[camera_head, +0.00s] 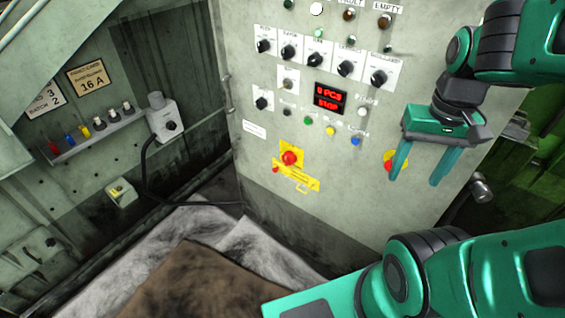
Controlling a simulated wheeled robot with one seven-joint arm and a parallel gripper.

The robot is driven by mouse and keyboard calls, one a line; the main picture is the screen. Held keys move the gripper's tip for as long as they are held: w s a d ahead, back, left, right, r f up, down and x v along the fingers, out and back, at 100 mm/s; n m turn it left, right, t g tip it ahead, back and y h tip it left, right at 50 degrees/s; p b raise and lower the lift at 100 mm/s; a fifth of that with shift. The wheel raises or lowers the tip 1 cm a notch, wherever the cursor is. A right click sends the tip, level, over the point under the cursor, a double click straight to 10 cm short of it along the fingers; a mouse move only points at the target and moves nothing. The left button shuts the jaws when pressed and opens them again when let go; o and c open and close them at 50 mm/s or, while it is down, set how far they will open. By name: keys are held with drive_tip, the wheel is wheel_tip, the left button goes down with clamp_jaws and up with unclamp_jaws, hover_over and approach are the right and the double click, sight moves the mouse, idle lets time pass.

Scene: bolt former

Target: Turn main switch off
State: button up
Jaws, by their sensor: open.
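A yellow-and-red round control (387,165), which looks like the main switch, sits on the lower right of the grey control panel (235,75). One finger of my gripper (414,180) covers part of it, so its handle position cannot be read. My gripper is open and empty, with both green fingers pointing down in front of the panel. The left finger overlaps the control in the picture and the right finger is to its right. I cannot tell whether the finger touches it.
A red mushroom button (290,158) on a yellow plate is left of the control. Black knobs and a red display (330,96) are above. My forearm fills the lower right. A grey socket box (162,118) with a black cable is on the left wall. Crumpled sheeting (130,235) covers the floor.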

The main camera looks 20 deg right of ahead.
drive_tip(key=w+a+f+n+t, duration=0.1)
drive_tip(key=w+a+f+n, duration=0.1)
drive_tip(key=w+a, duration=0.5)
drive_tip(key=w+a+f+n+t, duration=0.15)
drive_tip(key=w+a, duration=0.25)
drive_tip(key=w, duration=0.7)
drive_tip(key=n+t+h, duration=0.2)
drive_tip(key=t+h, duration=0.7)
drive_tip(key=h, duration=0.4)
approach(285, 161)
drive_tip(key=x, duration=0.9)
drive_tip(key=shift+d+r, duration=0.1)
drive_tip(key=shift+d, duration=0.1)
drive_tip(key=shift+a, duration=0.1)
drive_tip(key=c, duration=1.1)
